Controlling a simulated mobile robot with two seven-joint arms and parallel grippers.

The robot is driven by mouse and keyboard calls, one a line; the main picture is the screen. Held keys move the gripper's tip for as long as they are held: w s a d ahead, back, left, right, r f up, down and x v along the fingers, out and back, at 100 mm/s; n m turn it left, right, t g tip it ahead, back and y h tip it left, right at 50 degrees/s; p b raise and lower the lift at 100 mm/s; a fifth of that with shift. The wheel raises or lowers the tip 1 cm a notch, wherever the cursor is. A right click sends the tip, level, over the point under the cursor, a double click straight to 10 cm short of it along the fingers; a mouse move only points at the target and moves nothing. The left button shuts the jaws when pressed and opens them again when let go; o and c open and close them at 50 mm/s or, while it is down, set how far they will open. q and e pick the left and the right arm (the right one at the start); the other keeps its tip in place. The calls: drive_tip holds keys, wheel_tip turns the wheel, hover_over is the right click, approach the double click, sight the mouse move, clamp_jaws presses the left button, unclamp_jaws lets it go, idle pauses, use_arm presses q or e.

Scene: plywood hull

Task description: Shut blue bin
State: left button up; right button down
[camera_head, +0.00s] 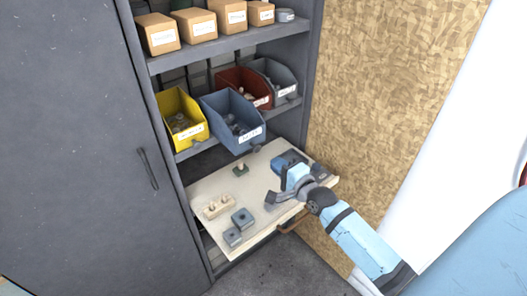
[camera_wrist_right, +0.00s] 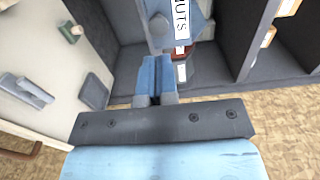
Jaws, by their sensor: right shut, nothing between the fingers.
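The blue bin (camera_head: 226,104) stands on the middle shelf between the yellow bin and the red bin. Its front, with a white label, sticks out past the shelf edge, and its open top shows small parts inside. In the right wrist view the blue bin (camera_wrist_right: 203,27) is just beyond the fingertips, its label reading "NUTS". My right gripper (camera_head: 283,166) is shut and empty, below and to the right of the bin's front. Its closed fingers (camera_wrist_right: 156,66) point toward the bin; I cannot tell whether they touch it. My left gripper is not in view.
A yellow bin (camera_head: 179,113), red bin (camera_head: 239,80) and grey bin (camera_head: 276,76) share the shelf. Below, a pulled-out board (camera_head: 252,215) carries several small blocks. A dark cabinet door (camera_head: 85,150) is at left and a chipboard wall (camera_head: 375,80) at right.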

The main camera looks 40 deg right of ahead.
sight(238, 128)
drive_tip(key=w, duration=0.3)
drive_tip(key=w+p, duration=0.1)
drive_tip(key=w, duration=0.1)
drive_tip(key=shift+w+a, duration=0.25)
drive_tip(key=shift+w, duration=0.45)
drive_tip(key=shift+w, duration=0.3)
drive_tip(key=w+b, duration=0.1)
drive_tip(key=w, duration=0.7)
drive_tip(key=w+a+b, duration=0.1)
drive_tip(key=w, duration=0.3)
drive_tip(key=shift+w+f+b, duration=0.1)
drive_tip(key=shift+w+b, duration=0.15)
drive_tip(key=shift+b, duration=0.1)
drive_tip(key=shift+r, duration=0.35)
